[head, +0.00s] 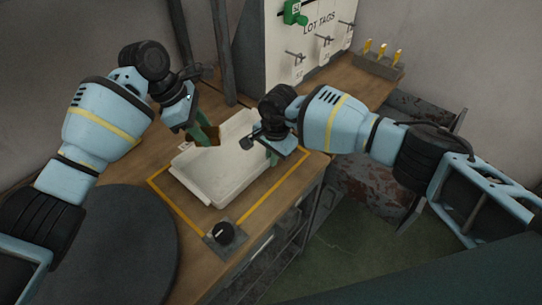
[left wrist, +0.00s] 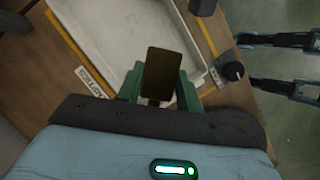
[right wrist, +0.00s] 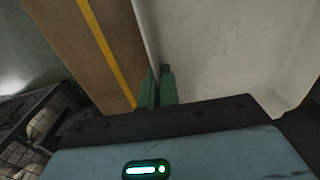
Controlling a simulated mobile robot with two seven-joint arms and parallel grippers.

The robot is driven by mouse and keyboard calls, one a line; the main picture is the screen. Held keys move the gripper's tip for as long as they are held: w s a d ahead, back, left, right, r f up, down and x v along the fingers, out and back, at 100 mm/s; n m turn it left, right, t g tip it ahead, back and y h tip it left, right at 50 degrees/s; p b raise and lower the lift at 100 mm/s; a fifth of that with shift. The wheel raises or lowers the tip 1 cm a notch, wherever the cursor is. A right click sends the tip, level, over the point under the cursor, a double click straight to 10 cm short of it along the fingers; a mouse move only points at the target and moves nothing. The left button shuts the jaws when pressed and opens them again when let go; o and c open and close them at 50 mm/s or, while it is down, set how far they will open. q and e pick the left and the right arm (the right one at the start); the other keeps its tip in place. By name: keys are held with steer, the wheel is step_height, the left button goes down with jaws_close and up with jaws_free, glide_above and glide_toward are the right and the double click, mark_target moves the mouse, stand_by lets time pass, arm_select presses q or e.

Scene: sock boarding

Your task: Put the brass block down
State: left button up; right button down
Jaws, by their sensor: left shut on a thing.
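The brass block (left wrist: 163,73) is dark and rectangular, between the green fingers of my left gripper (left wrist: 160,88). In the head view the left gripper (head: 207,136) is at the far left side of the white tray (head: 222,178), with the block partly hidden by a finger. The block appears over the tray; its height above the floor of the tray is unclear. My right gripper (head: 274,155) is at the tray's right wall. In the right wrist view its green fingers (right wrist: 157,88) are close together, with the tray's wall (right wrist: 149,40) running between them.
The tray sits within a yellow outline (head: 180,208) on the wooden bench. A black knob (head: 224,233) is at the near corner. A lot-tags cabinet (head: 290,50) and a rack with yellow-handled tools (head: 378,65) stand behind. A dark round surface (head: 110,245) is at left.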

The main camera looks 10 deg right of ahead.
arm_select(q)
steer(key=shift+a+f, duration=0.2)
steer(key=shift+f, duration=0.45)
steer(key=shift+a+f, duration=0.2)
steer(key=shift+f, duration=0.45)
glide_toward(218, 174)
steer(key=shift+x, duration=2.7)
steer(key=shift+d+f, duration=0.1)
steer(key=shift+f, duration=0.05)
steer(key=o, duration=1.2)
steer(key=v, duration=1.2)
arm_select(e)
steer(key=c, duration=1.6)
jaws_free()
